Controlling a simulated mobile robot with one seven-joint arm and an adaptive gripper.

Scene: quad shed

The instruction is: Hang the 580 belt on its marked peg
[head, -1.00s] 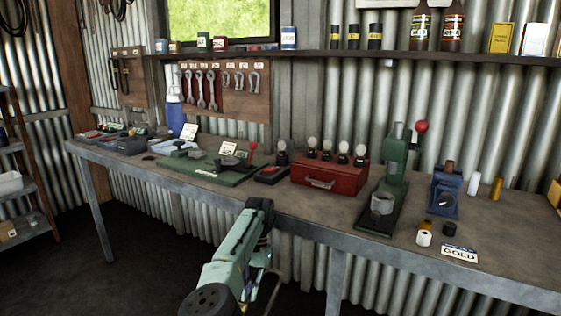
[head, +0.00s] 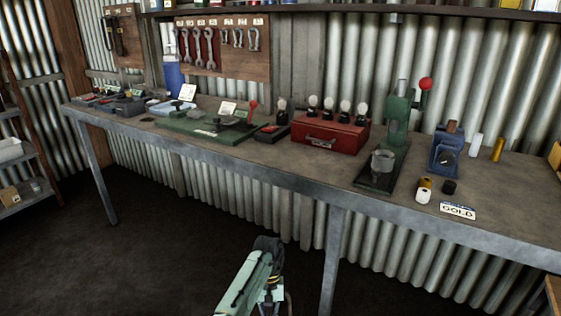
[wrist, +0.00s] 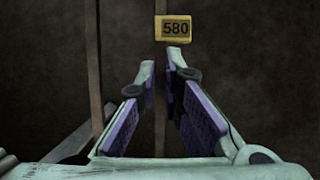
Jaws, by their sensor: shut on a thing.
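The 580 belt (wrist: 160,118) is a thin brown strap with a yellow tag (wrist: 173,28) reading 580, seen in the wrist view. One strand runs between my fingers and another hangs to the left. My gripper (wrist: 163,62) is shut on the strand just below the tag, its purple-padded fingers close together at the tips. In the head view my arm is low at the bottom, in front of the bench, and the fingers and belt do not show clearly. A peg board (head: 124,38) with small labels and dark belts hangs on the far left wall; the 580 mark is not readable there.
A long workbench (head: 290,165) crosses the view, holding a red toolbox (head: 328,136), a green press (head: 394,130) and several small items. A wrench board (head: 222,45) hangs above. Shelves (head: 20,150) stand at the left. Dark floor in front of the bench is open.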

